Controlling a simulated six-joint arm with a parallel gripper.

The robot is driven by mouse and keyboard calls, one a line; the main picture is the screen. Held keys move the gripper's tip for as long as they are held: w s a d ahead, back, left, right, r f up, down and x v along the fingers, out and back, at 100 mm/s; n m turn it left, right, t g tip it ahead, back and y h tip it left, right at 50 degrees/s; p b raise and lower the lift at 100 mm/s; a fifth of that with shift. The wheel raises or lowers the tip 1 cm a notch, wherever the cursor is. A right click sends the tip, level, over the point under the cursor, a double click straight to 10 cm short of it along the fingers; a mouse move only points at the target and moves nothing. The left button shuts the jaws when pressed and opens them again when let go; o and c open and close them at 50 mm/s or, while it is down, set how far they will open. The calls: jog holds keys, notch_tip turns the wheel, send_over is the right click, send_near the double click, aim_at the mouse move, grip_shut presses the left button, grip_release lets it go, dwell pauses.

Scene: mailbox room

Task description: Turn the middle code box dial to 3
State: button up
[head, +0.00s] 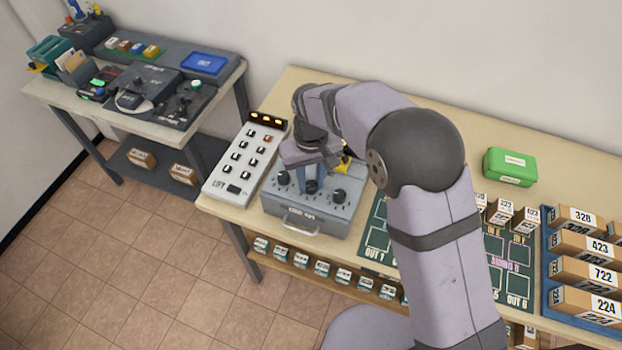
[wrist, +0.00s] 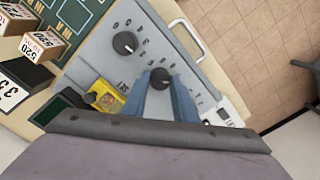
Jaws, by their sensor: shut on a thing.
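The grey code box (head: 318,212) stands on the wooden table, with a handle on its front. Its left dial (head: 284,177) and right dial (head: 339,196) show on the top in the head view. The middle dial (head: 311,187) sits between them, and it also shows in the wrist view (wrist: 160,79). My gripper (head: 311,182) points down over the box, its blue fingers (wrist: 163,92) shut on the middle dial from both sides. The number that the middle dial points to is too small to read. Another black dial (wrist: 125,43) shows clear of the fingers in the wrist view.
A white lift panel (head: 243,160) with several switches stands left of the code box. A yellow piece (wrist: 109,99) lies at the box's rear. Numbered boxes (head: 585,248), a green case (head: 509,166) and a green mat (head: 505,268) are to the right.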

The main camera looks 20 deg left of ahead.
aim_at(311, 184)
dwell(0.3)
jog(key=o, duration=1)
jog(key=shift+o, duration=0.2)
jog(key=shift+r+b, duration=1.25)
jog(key=shift+r, duration=2.5)
jog(key=s+d+f+m, duration=0.1)
jog(key=s+d+m, duration=0.15)
jog(key=d, duration=1.05)
jog(key=s+d+f+m, duration=0.2)
jog(key=d+m, duration=0.1)
jog(key=d, duration=1)
jog(key=s+d+f+m, duration=0.2)
jog(key=s+d, duration=0.5)
jog(key=s, duration=0.1)
jog(key=shift+s+f, duration=0.15)
jog(key=shift+f, duration=0.1)
